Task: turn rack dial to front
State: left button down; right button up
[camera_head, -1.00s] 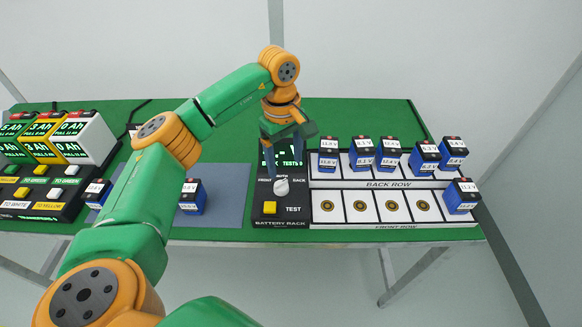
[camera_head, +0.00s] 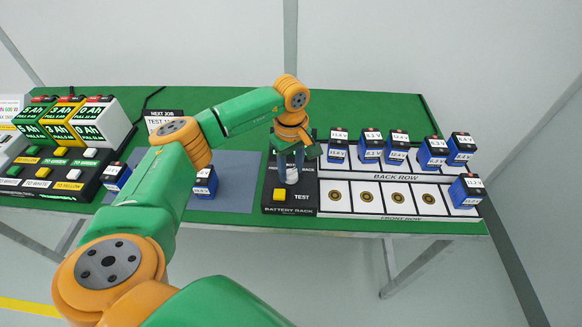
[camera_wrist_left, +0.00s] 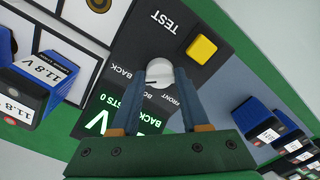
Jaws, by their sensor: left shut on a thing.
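The rack dial (camera_wrist_left: 159,69) is a round white knob on the black battery rack panel (camera_head: 305,208), with FRONT, BOTH and BACK labels around it. In the wrist view a dark mark on the dial seems to point toward BACK. The dial also shows in the head view (camera_head: 292,176), partly behind the fingers. My left gripper (camera_wrist_left: 160,76) points down at the panel, its two fingers on either side of the dial and shut on it. My right gripper is not in view.
A yellow TEST button (camera_head: 279,195) sits just in front of the dial. Blue batteries stand in the back row (camera_head: 398,177) to the right, one at the end of the front row. A grey mat (camera_head: 236,190) with batteries lies left, beside the charger block (camera_head: 60,180).

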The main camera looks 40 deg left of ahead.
pick_arm(q)
jog(key=shift+n, duration=0.3)
jog(key=n, duration=0.3)
jog(key=shift+n, duration=0.4)
jog(key=n, duration=1)
jog(key=shift+n, duration=0.4)
jog(key=shift+n+p, duration=0.45)
jog(key=shift+n, duration=1.75)
jog(key=shift+c, duration=2)
grip_release()
